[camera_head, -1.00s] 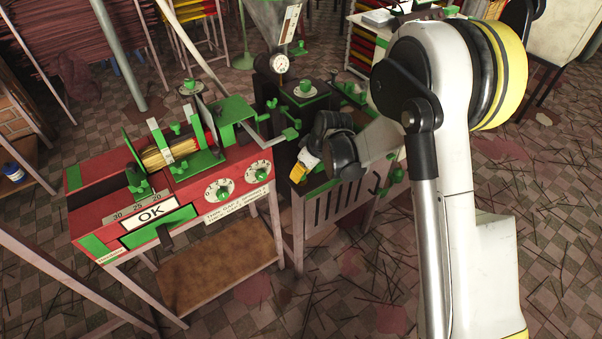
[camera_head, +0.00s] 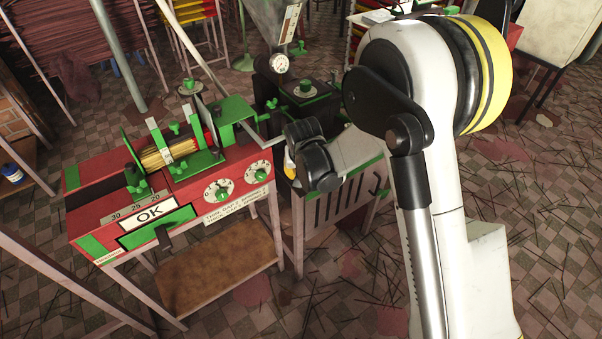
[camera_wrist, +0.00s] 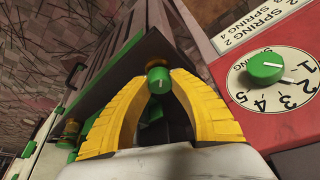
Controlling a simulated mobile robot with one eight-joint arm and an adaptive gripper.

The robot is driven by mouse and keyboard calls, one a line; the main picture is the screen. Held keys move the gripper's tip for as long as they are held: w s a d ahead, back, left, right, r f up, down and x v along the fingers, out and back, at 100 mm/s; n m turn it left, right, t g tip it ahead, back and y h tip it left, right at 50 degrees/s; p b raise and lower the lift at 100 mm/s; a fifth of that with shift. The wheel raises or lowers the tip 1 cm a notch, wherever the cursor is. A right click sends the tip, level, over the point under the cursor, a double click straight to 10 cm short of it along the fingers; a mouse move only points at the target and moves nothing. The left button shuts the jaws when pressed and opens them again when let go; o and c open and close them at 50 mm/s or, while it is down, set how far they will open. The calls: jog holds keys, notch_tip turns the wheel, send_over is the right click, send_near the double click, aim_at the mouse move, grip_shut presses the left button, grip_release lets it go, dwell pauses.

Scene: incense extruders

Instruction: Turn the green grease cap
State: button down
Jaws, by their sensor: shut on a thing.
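A green round cap (camera_wrist: 159,80) with a white mark on its face sits between the yellow fingertips in the wrist view. I take it for the grease cap. My gripper (camera_wrist: 157,69) is shut on it, with the fingertips touching its sides. More green parts show below it between the fingers, but their shape is unclear. In the head view, my wrist hides the cap and nearly all of my gripper; only a bit of yellow finger shows, between the red machine and the slatted bench.
The red machine (camera_head: 122,213) stands close on the left, with an "OK" sign and two white dials. One dial (camera_wrist: 272,79) with a green knob is close beside my gripper. A black press with a gauge (camera_head: 278,63) stands behind. The floor at right is open, strewn with sticks.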

jog(key=shift+f+m, duration=0.1)
jog(key=shift+m, duration=0.3)
jog(key=c, duration=1.1)
grip_release()
jog(key=shift+c, duration=0.2)
jog(key=v, duration=1.2)
jog(key=shift+a, duration=0.15)
